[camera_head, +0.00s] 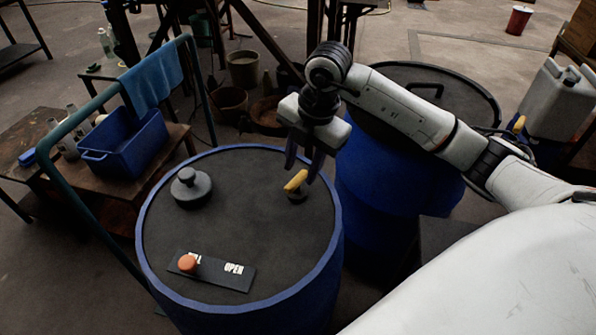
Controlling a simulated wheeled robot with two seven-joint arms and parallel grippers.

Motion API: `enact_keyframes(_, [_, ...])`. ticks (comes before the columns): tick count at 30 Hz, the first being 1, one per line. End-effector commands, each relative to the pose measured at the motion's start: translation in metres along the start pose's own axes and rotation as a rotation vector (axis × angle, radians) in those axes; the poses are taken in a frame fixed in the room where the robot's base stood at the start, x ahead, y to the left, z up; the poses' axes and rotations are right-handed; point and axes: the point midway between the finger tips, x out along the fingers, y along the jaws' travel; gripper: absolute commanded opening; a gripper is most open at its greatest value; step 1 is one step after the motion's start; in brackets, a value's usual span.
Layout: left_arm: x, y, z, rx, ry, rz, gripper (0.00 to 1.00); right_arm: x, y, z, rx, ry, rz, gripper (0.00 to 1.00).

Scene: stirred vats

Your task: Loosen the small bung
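A small bung (296,182) with a yellow bar handle on a dark round base sits on the right side of the dark lid (235,225) of a blue vat. A larger grey stepped plug (190,187) sits on the lid's left side. My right gripper (304,166) points down over the yellow handle, its two dark blue fingers apart with nothing seen between them. I cannot tell whether the fingertips touch the handle. My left gripper is out of view.
A dark plate (215,275) marked "OPEN" with an orange knob (187,263) lies at the lid's front. A second lidded vat (390,180) stands behind right, under my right arm. A blue bin (124,143) and a green rail (100,100) with a cloth stand left.

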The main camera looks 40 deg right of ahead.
Motion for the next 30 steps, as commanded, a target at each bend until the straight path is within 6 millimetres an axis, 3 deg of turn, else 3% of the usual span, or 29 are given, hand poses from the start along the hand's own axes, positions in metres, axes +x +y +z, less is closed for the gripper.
enact_keyframes(6, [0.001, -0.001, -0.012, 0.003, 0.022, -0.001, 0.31, 0.025, 0.000, -0.001, -0.002, 0.001, 0.000, 0.36])
enact_keyframes(16, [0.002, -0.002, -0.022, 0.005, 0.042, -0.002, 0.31, 0.030, 0.000, -0.001, -0.002, 0.001, 0.002, 0.36])
enact_keyframes(17, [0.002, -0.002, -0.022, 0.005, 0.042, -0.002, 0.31, 0.030, 0.000, -0.001, -0.002, 0.001, 0.002, 0.34])
enact_keyframes(23, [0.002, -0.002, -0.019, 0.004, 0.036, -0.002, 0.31, 0.029, 0.000, -0.001, -0.002, 0.001, 0.002, 0.00])
enact_keyframes(30, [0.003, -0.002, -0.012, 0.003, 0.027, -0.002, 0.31, 0.030, 0.001, 0.001, -0.072, 0.013, 0.002, 0.00])
